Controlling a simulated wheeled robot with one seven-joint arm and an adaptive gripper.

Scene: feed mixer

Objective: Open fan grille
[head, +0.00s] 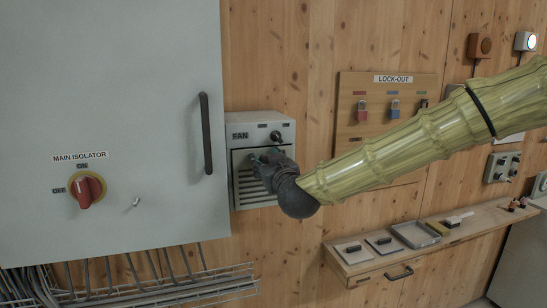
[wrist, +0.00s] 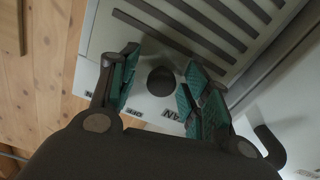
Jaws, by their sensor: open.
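The fan unit is a grey box marked FAN (head: 284,125), mounted on the wooden wall. Its slatted grille (head: 243,190) is on the front and looks closed; slats also show in the wrist view (wrist: 232,27). My gripper (head: 268,157) is in front of the unit and hides part of the grille. In the wrist view my gripper (wrist: 160,95) is open, with teal finger pads on either side of a dark round knob (wrist: 160,82). Gaps show between knob and pads. A dark knob (head: 276,137) also shows at the unit's upper right in the head view.
A grey cabinet (head: 110,100) with a black handle (head: 205,133) and a red isolator knob (head: 87,190) stands close to the left. A lock-out board (head: 350,85) hangs to the right. A shelf (head: 350,268) with trays is at lower right, and a wire cable tray (head: 200,287) is below.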

